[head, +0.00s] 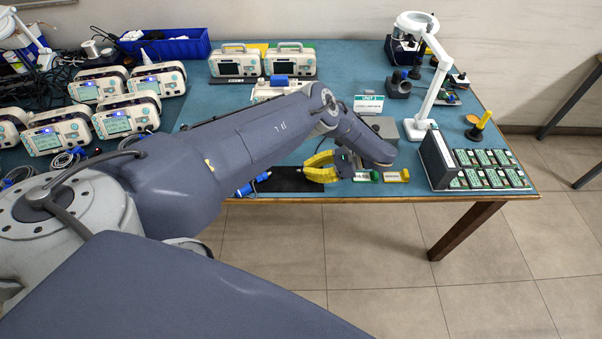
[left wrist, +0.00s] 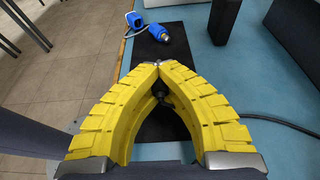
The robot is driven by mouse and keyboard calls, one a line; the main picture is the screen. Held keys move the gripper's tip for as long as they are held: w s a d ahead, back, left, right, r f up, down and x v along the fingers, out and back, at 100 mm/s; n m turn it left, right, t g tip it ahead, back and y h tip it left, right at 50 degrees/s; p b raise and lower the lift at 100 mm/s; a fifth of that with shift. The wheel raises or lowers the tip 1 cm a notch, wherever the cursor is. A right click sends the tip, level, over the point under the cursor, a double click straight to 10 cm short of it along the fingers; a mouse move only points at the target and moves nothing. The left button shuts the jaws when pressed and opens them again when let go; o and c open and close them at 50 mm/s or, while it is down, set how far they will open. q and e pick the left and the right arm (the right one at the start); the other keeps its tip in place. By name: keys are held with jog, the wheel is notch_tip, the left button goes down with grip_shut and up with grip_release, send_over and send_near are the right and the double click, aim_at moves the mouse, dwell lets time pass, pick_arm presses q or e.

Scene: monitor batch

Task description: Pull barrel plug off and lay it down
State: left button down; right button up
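My left gripper (head: 306,168) has yellow fingers and is low over the black mat (head: 290,183) at the table's front edge. In the left wrist view the fingertips (left wrist: 158,65) meet. A small dark and grey piece (left wrist: 160,92) shows between the fingers below the tips; I cannot tell whether it is held. A blue piece with a metal end (left wrist: 150,28) lies on the mat, apart from the fingertips, beside another blue part (left wrist: 135,19). The blue parts (head: 252,184) also show left of the gripper in the head view. Which piece is the barrel plug is unclear. My right gripper is not visible.
A black cable (left wrist: 270,119) runs from the right towards the fingers. A dark box (left wrist: 288,42) stands right of the mat. Small yellow-ended boards (head: 397,176) lie right of the gripper. Monitors (head: 127,115) crowd the left, and a rack of green boards (head: 490,168) stands right.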

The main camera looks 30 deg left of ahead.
pick_arm(q)
jog(key=shift+f, duration=0.8)
jog(key=c, duration=1.5)
grip_release()
jog(key=shift+d, duration=0.1)
jog(key=shift+v, duration=3.7)
